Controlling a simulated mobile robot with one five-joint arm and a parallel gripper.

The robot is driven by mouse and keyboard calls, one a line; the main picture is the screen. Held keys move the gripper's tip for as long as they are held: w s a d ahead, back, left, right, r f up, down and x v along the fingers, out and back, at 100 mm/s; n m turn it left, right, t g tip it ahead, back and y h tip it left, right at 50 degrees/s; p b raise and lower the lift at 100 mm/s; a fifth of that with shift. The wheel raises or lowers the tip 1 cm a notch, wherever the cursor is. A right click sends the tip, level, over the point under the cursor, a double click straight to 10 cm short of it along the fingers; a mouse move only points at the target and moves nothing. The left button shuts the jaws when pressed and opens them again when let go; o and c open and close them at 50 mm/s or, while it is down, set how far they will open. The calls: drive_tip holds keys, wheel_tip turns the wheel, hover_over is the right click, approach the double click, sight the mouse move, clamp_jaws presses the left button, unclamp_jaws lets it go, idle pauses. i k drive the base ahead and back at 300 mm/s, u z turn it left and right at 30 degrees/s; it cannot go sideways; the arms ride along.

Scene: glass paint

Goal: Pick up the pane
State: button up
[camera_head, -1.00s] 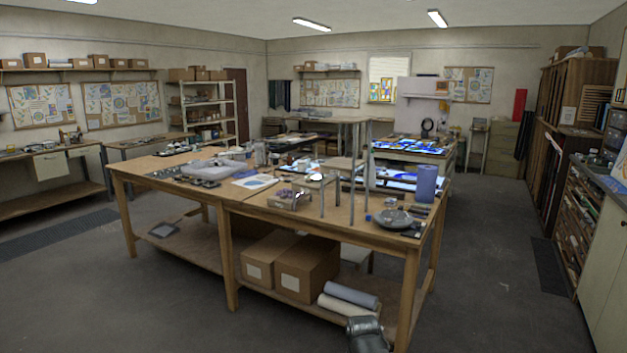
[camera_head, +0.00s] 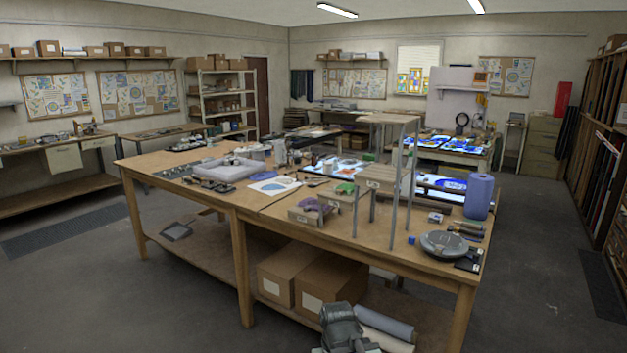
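No single pane stands out as the one meant. Blue and white glass panels (camera_head: 452,146) lie on a table behind the workbench. Another bright blue and white panel (camera_head: 445,184) lies past the bench's right part, partly hidden by a small metal-legged stand. A white sheet with a blue shape (camera_head: 275,186) lies flat on the workbench; I cannot tell whether it is glass or paper. Coloured glass pieces (camera_head: 410,82) stand at the far window. A grey part of my arm (camera_head: 343,330) shows at the bottom edge, in front of the bench. Its fingers cannot be made out.
The wooden workbench (camera_head: 150,166) fills the middle, with a blue roll (camera_head: 478,196), a round grey device (camera_head: 445,244) and the metal-legged stand (camera_head: 390,119) on it. Cardboard boxes (camera_head: 323,284) sit on its lower shelf. Floor (camera_head: 545,290) is clear to the right.

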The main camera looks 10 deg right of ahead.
sight(344, 187)
drive_tip(key=u, duration=0.65)
drive_tip(key=i, duration=1.65)
drive_tip(key=u, duration=0.7)
drive_tip(key=k, duration=0.8)
drive_tip(key=u, duration=0.15)
drive_tip(key=i, duration=0.9)
drive_tip(key=z, duration=0.1)
